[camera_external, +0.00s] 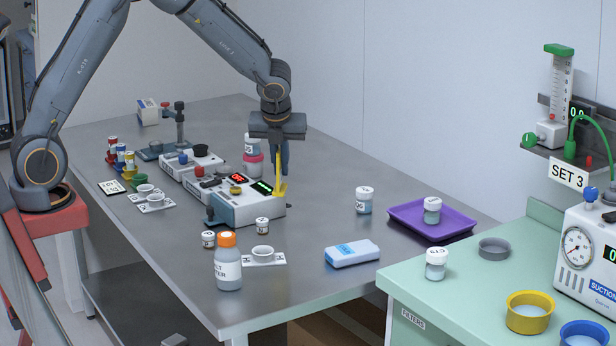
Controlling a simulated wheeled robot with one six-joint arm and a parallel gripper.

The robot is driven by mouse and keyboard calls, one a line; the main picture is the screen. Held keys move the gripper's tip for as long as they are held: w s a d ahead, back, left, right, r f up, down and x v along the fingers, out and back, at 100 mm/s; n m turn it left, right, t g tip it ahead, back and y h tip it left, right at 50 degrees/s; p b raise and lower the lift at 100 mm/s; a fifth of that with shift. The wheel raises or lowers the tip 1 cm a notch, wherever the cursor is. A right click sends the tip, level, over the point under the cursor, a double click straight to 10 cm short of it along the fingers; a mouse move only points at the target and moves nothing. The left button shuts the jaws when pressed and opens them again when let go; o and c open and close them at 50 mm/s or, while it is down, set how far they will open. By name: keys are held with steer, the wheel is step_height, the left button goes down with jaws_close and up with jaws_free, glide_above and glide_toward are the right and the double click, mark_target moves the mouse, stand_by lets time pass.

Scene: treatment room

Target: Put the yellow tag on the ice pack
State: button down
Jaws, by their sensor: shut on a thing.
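My gripper (282,157) points down above the right end of the device with red and green displays. It is shut on the yellow tag (280,177), a thin upright yellow piece with a wider foot at the bottom. The tag's foot is close to the device's right edge; I cannot tell whether they touch. The ice pack (352,253) looks like a flat white and light blue block. It lies on the metal table, to the right of and nearer the camera than my gripper, with nothing on top.
The device (247,208) stands below my gripper. A white-lidded jar (364,203) and a purple tray (408,219) holding another jar stand beyond the ice pack. An orange-capped bottle (228,268) stands left of it. The metal table (310,217) is bare between device and ice pack.

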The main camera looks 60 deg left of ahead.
steer(key=w+d+r+m+t+h+b, duration=0.1)
steer(key=w+d+m, duration=0.25)
steer(key=d, duration=0.65)
steer(key=w+d+r+m+h+b, duration=0.15)
steer(key=w+d, duration=0.25)
steer(key=d, duration=0.6)
steer(key=p, duration=0.3)
glide_above(356, 246)
steer(key=shift+m+y, duration=0.3)
steer(key=shift+y, duration=0.15)
step_height(356, 246, down, 11)
steer(key=shift+r, duration=0.1)
steer(key=c, duration=1.9)
jaws_free()
